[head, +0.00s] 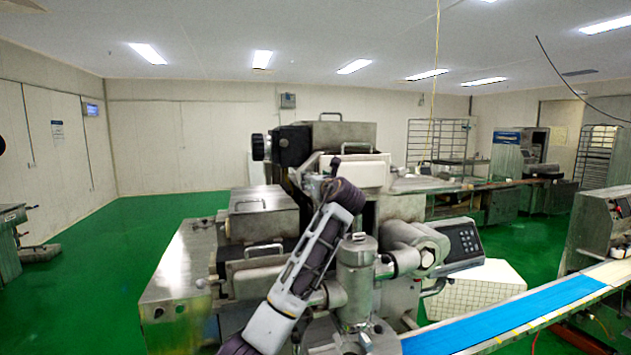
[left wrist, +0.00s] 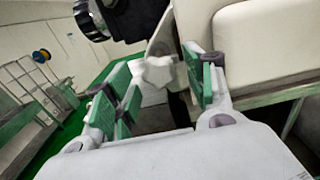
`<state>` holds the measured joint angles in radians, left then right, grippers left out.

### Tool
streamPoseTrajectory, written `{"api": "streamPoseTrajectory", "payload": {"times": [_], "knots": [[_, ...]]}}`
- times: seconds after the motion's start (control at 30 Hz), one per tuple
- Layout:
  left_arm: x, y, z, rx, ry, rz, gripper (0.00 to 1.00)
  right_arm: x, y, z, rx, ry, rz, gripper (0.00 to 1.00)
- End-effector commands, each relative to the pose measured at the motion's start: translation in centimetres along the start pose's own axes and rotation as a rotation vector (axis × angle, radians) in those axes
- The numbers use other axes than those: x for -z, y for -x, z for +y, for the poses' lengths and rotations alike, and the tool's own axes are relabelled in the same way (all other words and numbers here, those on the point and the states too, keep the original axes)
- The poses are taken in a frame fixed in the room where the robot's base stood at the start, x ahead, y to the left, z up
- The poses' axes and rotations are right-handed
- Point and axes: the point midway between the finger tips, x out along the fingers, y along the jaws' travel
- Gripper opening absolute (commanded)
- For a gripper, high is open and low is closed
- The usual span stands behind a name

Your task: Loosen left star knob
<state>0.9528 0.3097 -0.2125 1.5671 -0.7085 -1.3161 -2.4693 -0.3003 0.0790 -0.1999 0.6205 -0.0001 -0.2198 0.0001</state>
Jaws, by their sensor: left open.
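The encrusting machine (head: 265,225) stands in front of me. In the left wrist view a pale grey star knob (left wrist: 157,72) sits between the fingertips of my left gripper (left wrist: 165,86) in the picture. The gripper's green-padded fingers are open, with one on each side of the knob and visible gaps to both. I cannot tell how deep the knob lies between the pads. In the head view my left arm reaches up across the machine, and its wrist hides the star knob. My right gripper is in neither view.
A black round knob (head: 258,147) juts from the machine's upper left; it also shows in the left wrist view (left wrist: 90,18). A pale housing (left wrist: 268,45) is close to the right finger. A blue conveyor belt (head: 510,318) runs at the lower right. Green floor is clear at the left.

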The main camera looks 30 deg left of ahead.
Motion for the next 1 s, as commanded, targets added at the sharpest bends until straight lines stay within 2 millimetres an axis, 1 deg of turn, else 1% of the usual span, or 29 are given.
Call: {"api": "streamPoseTrajectory", "payload": {"times": [0.03,0.37,0.73,1.0], "knots": [[0.00,0.00,0.01,0.000,0.000,0.000,0.51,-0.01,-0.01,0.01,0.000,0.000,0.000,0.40],[0.01,0.02,0.00,0.000,0.000,0.000,0.09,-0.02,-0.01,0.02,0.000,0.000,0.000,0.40],[0.02,0.03,-0.02,0.000,0.033,0.000,0.08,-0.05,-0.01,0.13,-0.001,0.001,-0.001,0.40],[0.04,0.04,-0.07,0.000,0.145,0.000,0.08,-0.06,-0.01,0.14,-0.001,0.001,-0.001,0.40]]}}
